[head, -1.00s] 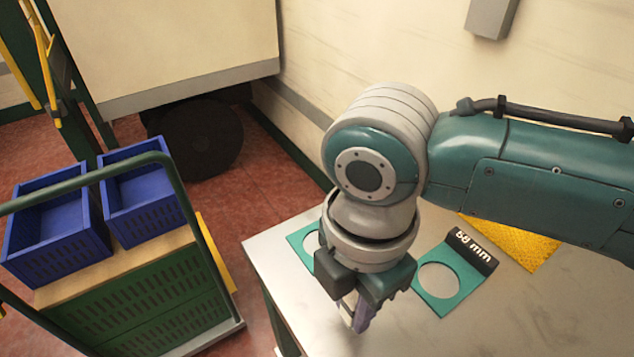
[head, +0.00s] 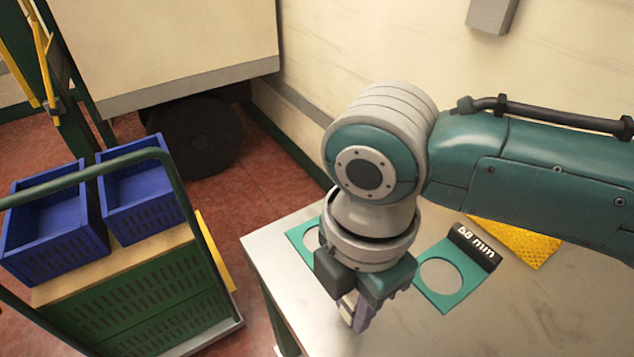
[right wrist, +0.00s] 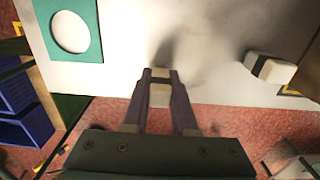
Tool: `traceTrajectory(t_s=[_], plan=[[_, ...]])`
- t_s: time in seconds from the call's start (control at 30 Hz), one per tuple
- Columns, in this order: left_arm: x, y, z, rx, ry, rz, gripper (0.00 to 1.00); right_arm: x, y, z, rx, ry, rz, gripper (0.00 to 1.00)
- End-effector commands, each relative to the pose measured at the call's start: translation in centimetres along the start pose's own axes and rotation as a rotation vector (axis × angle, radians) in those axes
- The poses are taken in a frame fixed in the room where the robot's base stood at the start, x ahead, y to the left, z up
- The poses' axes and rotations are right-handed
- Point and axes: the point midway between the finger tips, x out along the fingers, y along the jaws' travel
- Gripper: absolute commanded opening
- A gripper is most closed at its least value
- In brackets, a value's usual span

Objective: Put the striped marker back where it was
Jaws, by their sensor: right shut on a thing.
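My right gripper (head: 355,318) points down over the near part of the metal table (head: 285,265). In the right wrist view its fingers (right wrist: 160,80) are closed around a small pale piece with a dark band (right wrist: 160,93), which looks like the striped marker. The fingers cover most of it, and in the head view only a pale sliver shows between them. I cannot tell whether it touches the table. Another white block with a dark band (right wrist: 271,69) lies near the table edge in the right wrist view. My left gripper is not in view.
A teal plate with a round hole (head: 418,290) bears a black "68 mm" sign (head: 473,248). Another teal plate (head: 299,235) is partly behind my wrist. A yellow mat (head: 525,245) lies behind. A green trolley (head: 130,310) with blue crates (head: 60,260) stands left.

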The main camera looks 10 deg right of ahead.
Motion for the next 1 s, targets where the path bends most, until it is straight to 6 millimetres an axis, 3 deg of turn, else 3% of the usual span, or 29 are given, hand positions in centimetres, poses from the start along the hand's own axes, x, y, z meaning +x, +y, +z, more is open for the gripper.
traceTrajectory(t_s=[0.9, 0.93, 1.0], plan=[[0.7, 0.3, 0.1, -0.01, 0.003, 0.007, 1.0, 1.2, 0.0, 0.0, -0.001, 0.0, 0.0, 0.0], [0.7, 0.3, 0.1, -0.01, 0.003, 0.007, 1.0, 1.2, 0.0, 0.0, -0.001, 0.0, 0.0, 0.26], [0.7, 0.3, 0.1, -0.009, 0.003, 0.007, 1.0, 1.2, 0.0, 0.0, 0.0, 0.0, 0.0, 0.34]])
